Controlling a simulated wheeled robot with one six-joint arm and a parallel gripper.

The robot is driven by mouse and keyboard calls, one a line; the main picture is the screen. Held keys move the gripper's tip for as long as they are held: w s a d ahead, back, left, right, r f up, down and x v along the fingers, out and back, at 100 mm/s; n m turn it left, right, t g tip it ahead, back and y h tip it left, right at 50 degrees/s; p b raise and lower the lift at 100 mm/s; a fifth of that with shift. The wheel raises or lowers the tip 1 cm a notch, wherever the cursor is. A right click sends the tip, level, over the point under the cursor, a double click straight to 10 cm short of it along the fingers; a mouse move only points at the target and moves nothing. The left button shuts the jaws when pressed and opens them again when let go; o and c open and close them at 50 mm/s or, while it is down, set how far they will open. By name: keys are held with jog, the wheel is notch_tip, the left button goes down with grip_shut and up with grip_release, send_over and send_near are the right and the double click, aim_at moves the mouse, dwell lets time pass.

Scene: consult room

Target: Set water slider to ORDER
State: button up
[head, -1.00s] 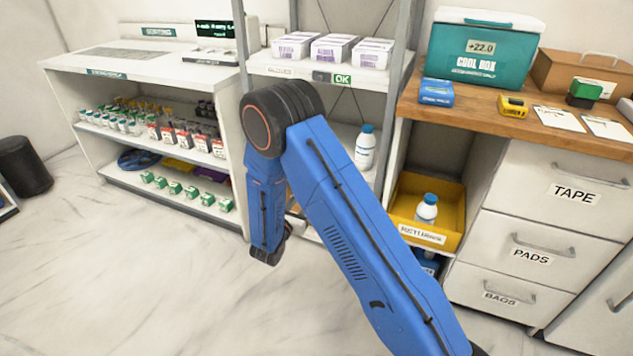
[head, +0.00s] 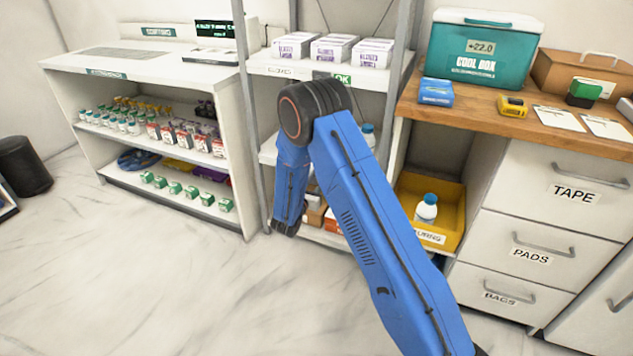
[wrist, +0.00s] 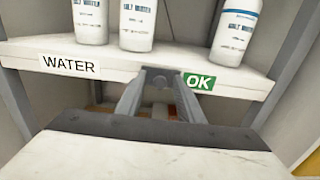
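In the wrist view, a white shelf edge carries a WATER label (wrist: 70,66) and a green OK tag (wrist: 198,81) to its right. A small grey tab (wrist: 160,83) with a round spot sits just left of the tag. ORDER is not visible. My gripper (wrist: 160,90) points at this shelf edge. Its two fingers stand apart near the base, with their tips at either side of the tab. I cannot tell whether they touch or clamp it. In the head view my blue arm hides the gripper and the WATER label.
Several white salt water bottles (wrist: 137,25) stand on the shelf above the label. Metal posts (wrist: 275,75) flank the shelf. In the head view, an upper shelf with boxes (head: 334,48) has its own OK tag (head: 341,79). A yellow bin (head: 447,205) stands to the right.

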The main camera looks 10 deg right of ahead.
grip_shut()
jog(key=s+d, duration=0.4)
jog(key=d, duration=0.2)
jog(key=shift+s, duration=0.2)
grip_release()
jog(key=shift+d, duration=0.1)
jog(key=v, duration=1.7)
jog(key=shift+s, duration=0.15)
